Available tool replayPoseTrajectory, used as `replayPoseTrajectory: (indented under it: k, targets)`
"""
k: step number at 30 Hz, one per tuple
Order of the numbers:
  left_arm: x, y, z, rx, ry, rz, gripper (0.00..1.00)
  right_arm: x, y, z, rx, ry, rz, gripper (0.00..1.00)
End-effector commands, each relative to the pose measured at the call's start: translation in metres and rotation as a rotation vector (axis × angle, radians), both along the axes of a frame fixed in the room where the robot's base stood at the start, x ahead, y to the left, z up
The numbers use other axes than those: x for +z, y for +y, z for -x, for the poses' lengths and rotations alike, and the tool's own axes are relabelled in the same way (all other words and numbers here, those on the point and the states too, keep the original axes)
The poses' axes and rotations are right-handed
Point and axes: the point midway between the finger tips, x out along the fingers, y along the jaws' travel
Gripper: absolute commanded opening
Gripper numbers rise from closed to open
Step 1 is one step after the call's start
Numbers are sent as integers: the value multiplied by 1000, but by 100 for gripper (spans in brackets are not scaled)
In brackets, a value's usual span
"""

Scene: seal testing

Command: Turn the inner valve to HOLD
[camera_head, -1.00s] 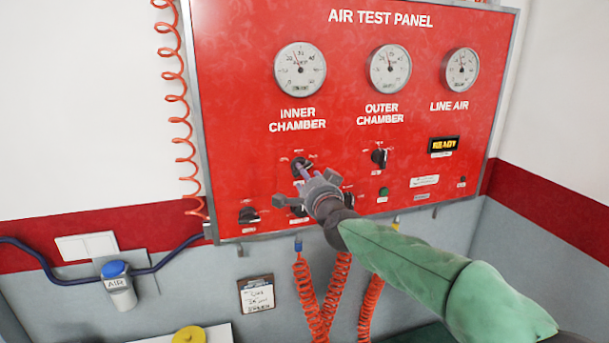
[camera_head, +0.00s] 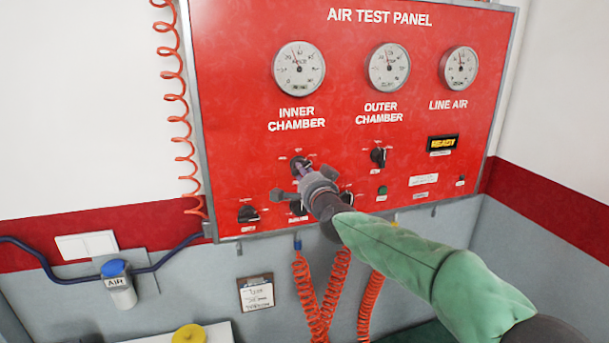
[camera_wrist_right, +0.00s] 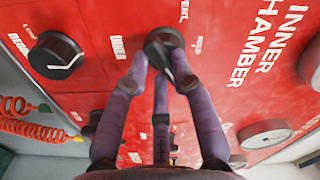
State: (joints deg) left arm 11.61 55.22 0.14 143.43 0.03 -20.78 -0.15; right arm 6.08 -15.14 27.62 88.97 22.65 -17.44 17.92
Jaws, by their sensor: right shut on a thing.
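The inner valve is a black knob under the INNER CHAMBER gauge on the red air test panel (camera_head: 235,110). In the head view the knob (camera_head: 299,162) is partly hidden by my right gripper (camera_head: 303,169), which comes in from the lower right. In the right wrist view the knob (camera_wrist_right: 163,42) sits between the purple fingertips of my right gripper (camera_wrist_right: 160,62), which is shut on it. A light pointer line shows on the knob's face. The labels around it are too small or cut off to read for certain. My left gripper is not in view.
A neighbouring black knob (camera_wrist_right: 57,55) is close by in the wrist view. The outer chamber knob (camera_head: 378,156) is to the right. Orange coiled hoses (camera_head: 308,295) hang below the panel. A READY display (camera_head: 443,143) is lit at the right.

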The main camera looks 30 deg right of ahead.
Motion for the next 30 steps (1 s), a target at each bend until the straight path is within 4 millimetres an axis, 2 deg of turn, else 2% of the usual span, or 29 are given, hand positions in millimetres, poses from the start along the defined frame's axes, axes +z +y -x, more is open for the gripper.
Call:
replayPoseTrajectory:
  k: [11, 30]
  targets:
    - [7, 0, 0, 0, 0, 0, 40, -1, 0, 0, 1, 40, 151, 0]
    - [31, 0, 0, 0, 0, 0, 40, -1, -3, 0, 5, 179, 715, 0]
